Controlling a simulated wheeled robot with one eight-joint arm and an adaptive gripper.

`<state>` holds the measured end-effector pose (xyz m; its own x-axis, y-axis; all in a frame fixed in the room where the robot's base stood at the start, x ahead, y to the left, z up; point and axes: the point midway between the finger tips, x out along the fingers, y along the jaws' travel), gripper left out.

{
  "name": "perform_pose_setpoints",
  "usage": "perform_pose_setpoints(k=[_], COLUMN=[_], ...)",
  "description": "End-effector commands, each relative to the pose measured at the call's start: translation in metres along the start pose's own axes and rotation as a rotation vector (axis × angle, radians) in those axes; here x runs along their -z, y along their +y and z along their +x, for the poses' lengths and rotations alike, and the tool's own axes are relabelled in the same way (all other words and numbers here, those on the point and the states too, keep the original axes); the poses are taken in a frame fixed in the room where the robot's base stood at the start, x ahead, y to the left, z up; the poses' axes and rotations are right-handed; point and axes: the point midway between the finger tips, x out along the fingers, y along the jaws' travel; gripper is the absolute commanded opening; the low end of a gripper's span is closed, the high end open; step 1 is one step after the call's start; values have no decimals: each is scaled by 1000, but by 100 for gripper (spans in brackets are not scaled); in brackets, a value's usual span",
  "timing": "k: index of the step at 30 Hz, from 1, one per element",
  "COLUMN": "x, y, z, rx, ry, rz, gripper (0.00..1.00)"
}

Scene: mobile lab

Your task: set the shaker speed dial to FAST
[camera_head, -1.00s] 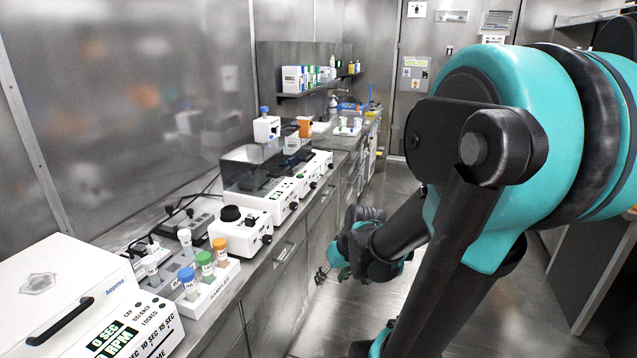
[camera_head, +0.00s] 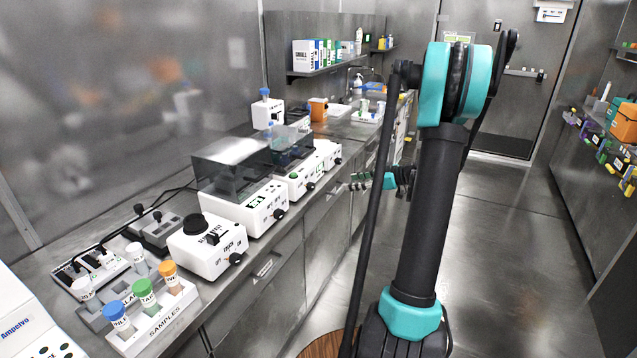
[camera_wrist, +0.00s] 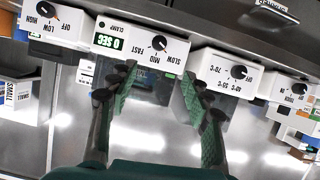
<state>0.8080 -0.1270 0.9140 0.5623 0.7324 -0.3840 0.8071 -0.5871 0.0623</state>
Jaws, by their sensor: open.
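The shaker (camera_wrist: 122,28) is a white box with a green "0 SEC" display and a CLAMP lamp, upside down in the wrist view. In the head view my gripper (camera_head: 378,181) is small, beside the counter. I cannot tell surely which box there is the shaker.
A white box with temperature marks (camera_wrist: 234,74) and one marked HIGH and LOW (camera_wrist: 50,28) flank the shaker. A black-topped box (camera_head: 208,246) and a sample rack (camera_head: 150,322) stand nearer on the counter. The aisle floor (camera_head: 495,260) is clear.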

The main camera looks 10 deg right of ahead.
Motion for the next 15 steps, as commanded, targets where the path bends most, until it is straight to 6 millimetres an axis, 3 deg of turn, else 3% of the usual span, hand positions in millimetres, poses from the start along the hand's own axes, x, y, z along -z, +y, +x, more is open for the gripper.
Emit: perform_pose_setpoints(k=[5,15], x=[0,0], y=[1,0], z=[14,78], rx=[1,3], ry=[5,3], rz=[-6,-6], gripper=[50,50])
